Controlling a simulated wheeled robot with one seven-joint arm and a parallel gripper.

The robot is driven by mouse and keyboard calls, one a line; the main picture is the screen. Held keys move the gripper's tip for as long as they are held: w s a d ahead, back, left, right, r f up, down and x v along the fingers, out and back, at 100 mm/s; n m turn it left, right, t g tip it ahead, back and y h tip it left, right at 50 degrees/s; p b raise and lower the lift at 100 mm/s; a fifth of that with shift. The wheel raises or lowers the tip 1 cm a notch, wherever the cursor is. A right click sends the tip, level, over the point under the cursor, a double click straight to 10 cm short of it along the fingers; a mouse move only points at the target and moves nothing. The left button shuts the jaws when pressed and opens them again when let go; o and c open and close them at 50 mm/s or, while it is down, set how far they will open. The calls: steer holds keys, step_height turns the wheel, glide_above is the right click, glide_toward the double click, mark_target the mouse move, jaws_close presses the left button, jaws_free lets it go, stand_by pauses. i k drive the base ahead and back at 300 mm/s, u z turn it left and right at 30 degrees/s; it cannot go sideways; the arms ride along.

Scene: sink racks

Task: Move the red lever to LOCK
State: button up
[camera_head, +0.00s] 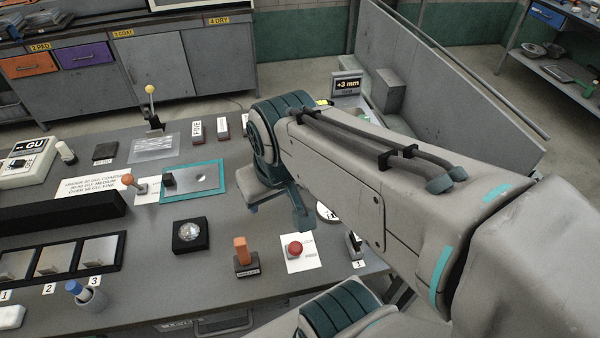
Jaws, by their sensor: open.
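No plainly red lever and no readable LOCK marking shows. The nearest match is a short lever with an orange-red ball knob (127,180), leaning left beside a white label on the left of the bench. A lever with a yellow ball knob (150,90) stands upright farther back. A red round button (294,249) sits on a white card at the front. My gripper (298,212) is low at the end of my arm, right of these levers and behind the red button; it is open and holds nothing I can see. My arm hides part of the bench.
A teal-edged plate (205,188) with a dark block lies between the orange-red knob and my gripper. A black box with a round dial (190,234) and an orange-handled block (241,255) stand in front. A grey panel (440,90) rises behind my arm.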

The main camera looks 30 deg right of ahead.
mark_target(295, 249)
steer(key=k, duration=0.5)
steer(key=z, duration=1.7)
steer(key=k, duration=1.3)
steer(key=u, duration=1.55)
steer(key=i, duration=0.55)
steer(key=u, duration=0.05)
